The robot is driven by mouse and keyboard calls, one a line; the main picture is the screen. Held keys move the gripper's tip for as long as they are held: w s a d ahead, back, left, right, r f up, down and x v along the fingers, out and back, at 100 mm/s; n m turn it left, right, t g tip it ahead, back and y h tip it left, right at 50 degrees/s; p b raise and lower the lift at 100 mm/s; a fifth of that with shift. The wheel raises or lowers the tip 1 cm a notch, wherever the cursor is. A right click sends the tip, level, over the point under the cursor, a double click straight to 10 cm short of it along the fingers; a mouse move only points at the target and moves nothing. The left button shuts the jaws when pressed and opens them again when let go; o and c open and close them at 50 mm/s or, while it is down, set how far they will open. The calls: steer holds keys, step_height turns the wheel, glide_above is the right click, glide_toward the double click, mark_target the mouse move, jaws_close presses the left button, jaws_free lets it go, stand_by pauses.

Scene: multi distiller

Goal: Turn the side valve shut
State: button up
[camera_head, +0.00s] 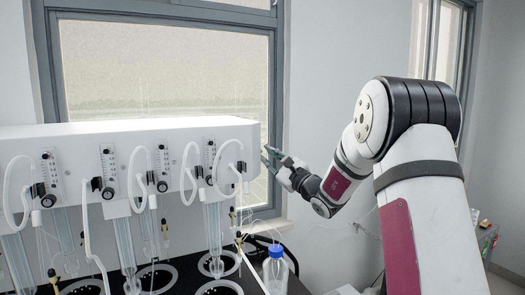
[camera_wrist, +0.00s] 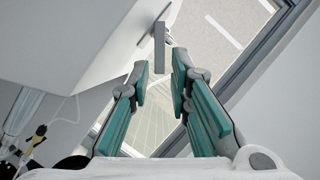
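The side valve shows in the wrist view as a grey flat lever (camera_wrist: 159,48) on the side face of the white distiller housing (camera_wrist: 85,40). My gripper (camera_wrist: 162,70) has teal-padded fingers and is open, with a clear gap between its tips. The lever's near end lies at the mouth of this gap, one fingertip on each side; I cannot tell whether either touches it. In the head view my gripper (camera_head: 271,158) is at the right end of the distiller housing (camera_head: 130,128). The valve cannot be made out clearly there.
Several flow meters and looped white tubes line the distiller's front, with glass tubes below. A blue-capped bottle (camera_head: 275,272) stands on the dark bench under my gripper. A window (camera_head: 165,70) is behind the distiller. The wall right of the housing leaves some free room.

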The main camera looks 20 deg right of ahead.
steer(key=shift+x, duration=1.85)
jaws_close()
steer(key=shift+a+f+m+t+h, duration=0.25)
steer(key=shift+m+t+h, duration=0.05)
steer(key=shift+m, duration=0.7)
jaws_free()
steer(key=shift+s, duration=0.1)
steer(key=v, duration=1.2)
